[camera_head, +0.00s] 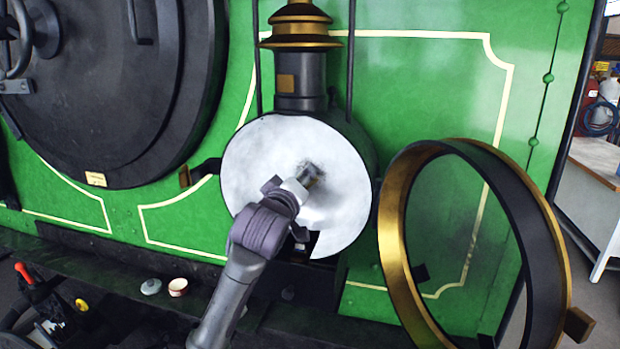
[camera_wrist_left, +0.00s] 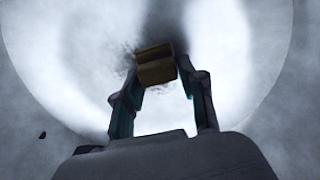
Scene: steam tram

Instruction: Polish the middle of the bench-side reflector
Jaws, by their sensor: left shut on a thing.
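The reflector (camera_head: 252,165) is a pale silver dish inside the round lamp on the green tram front. In the left wrist view the reflector (camera_wrist_left: 75,70) fills most of the picture, with dark smudges near its middle. My left gripper (camera_head: 303,184) is in front of the middle of the dish. It is shut on a yellow-brown pad (camera_wrist_left: 155,65), whose far face is at or very near the dish; I cannot tell if they touch. The gripper and pad hide part of the middle. My right gripper is not in view.
The lamp's brass-rimmed door (camera_head: 395,210) stands open on the right, close to the dish. A small open pot (camera_head: 178,286) and a pale lid (camera_head: 151,286) lie on the ledge below. A white-legged bench (camera_head: 598,185) stands at the far right.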

